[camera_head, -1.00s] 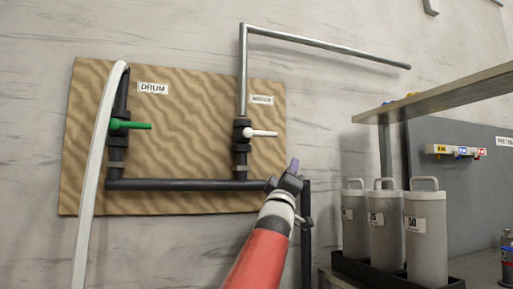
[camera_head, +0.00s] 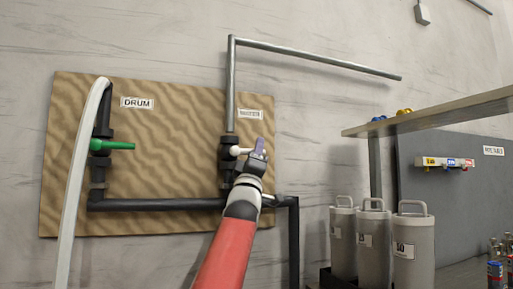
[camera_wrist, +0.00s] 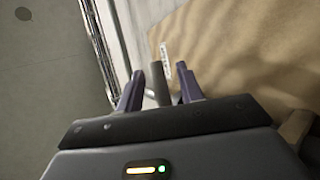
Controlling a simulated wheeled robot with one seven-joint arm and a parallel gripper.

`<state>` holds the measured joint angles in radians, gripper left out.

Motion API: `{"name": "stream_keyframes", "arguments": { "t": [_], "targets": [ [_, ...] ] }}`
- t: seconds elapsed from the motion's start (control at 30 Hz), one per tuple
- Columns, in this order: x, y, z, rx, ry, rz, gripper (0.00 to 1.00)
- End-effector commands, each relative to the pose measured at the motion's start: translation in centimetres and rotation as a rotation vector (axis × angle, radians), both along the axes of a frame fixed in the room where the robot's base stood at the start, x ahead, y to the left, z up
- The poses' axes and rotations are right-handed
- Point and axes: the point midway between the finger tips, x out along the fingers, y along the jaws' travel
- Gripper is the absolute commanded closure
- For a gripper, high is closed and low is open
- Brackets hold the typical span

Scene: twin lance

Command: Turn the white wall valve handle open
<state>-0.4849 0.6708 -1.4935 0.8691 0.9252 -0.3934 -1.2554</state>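The white valve handle (camera_head: 236,151) sticks out to the right from the dark valve body (camera_head: 227,172) on the right-hand pipe, level in the picture. My gripper (camera_head: 260,146) is at the handle's right end and hides its tip. In the wrist view my gripper (camera_wrist: 160,74) has its two purple fingers apart. A short grey-brown bar (camera_wrist: 157,85) shows between them, with gaps on both sides. It may be the handle in shade; I cannot tell for sure. I cannot tell whether the fingers touch the handle.
A green handle (camera_head: 112,145) sits on the left valve, beside a white hose (camera_head: 72,190). A dark pipe (camera_head: 160,204) runs low across the tan board (camera_head: 165,170). Grey canisters (camera_head: 413,245) and a shelf (camera_head: 440,110) stand to the right.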

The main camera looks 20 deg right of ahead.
Motion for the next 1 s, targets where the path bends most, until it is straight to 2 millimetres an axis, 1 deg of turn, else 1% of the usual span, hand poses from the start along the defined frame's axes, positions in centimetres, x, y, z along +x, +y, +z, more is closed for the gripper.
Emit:
{"name": "stream_keyframes", "arguments": {
  "t": [0.2,0.4,0.5,0.8,1.0],
  "targets": [
    [0.03,0.0,-0.06,0.0,0.0,0.0,0.63],
    [0.02,0.0,-0.05,0.0,0.0,0.0,0.89],
    [0.02,0.0,-0.05,0.0,0.001,0.0,1.0],
    [0.04,-0.01,-0.08,-0.004,0.001,-0.001,1.0],
    [-0.01,-0.1,0.07,-0.055,0.001,-0.003,1.0]
  ]
}}
